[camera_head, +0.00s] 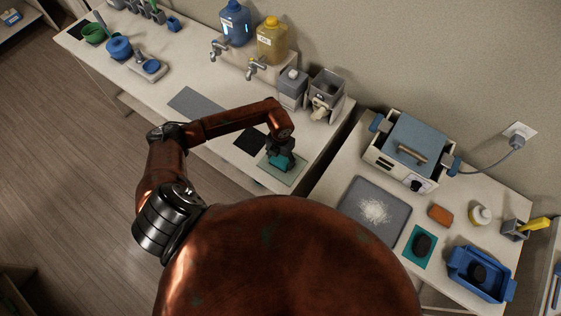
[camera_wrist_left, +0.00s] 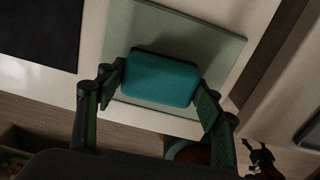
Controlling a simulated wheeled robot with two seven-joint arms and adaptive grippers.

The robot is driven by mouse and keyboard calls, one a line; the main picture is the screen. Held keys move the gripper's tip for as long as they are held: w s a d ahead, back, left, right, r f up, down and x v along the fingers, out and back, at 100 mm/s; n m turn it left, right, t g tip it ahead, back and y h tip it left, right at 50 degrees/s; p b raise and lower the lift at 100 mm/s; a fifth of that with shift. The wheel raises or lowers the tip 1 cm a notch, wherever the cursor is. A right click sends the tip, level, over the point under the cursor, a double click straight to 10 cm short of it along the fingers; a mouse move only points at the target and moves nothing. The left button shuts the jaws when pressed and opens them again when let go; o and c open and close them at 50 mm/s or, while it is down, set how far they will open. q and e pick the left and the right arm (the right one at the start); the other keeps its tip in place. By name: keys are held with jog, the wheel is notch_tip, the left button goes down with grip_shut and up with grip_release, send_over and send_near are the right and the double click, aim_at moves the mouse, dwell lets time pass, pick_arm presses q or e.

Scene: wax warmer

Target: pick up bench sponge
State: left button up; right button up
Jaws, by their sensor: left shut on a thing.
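The teal bench sponge (camera_wrist_left: 160,78) is a rounded block over a pale green square mat (camera_wrist_left: 218,42) in the left wrist view. My left gripper (camera_wrist_left: 157,100) has one finger on each side of the sponge and is shut on it. In the head view, my left gripper (camera_head: 281,158) points down over the same mat (camera_head: 270,174) near the table's front edge, and it partly covers the sponge (camera_head: 289,163). I cannot tell whether the sponge touches the mat or is slightly raised.
A black mat (camera_head: 250,141) and a grey mat (camera_head: 198,102) lie left of the gripper. Two grey dispensers (camera_head: 325,92) stand behind it. A gap separates this table from the right one, which holds a blue-lidded warmer (camera_head: 412,143), a grey tray (camera_head: 362,217) and an orange block (camera_head: 440,215).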

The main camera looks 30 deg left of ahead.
pick_arm(q)
jog(key=shift+r, duration=0.1)
jog(key=shift+r, duration=0.55)
jog(key=s+d+r+b, duration=0.4)
jog(key=s+d+r, duration=0.2)
jog(key=s+r, duration=0.5)
jog(key=shift+s+r, duration=0.4)
jog(key=shift+s, duration=0.4)
jog(key=shift+d, duration=0.1)
jog(key=o, duration=0.3)
jog(key=shift+b, duration=0.3)
jog(key=c, duration=0.4)
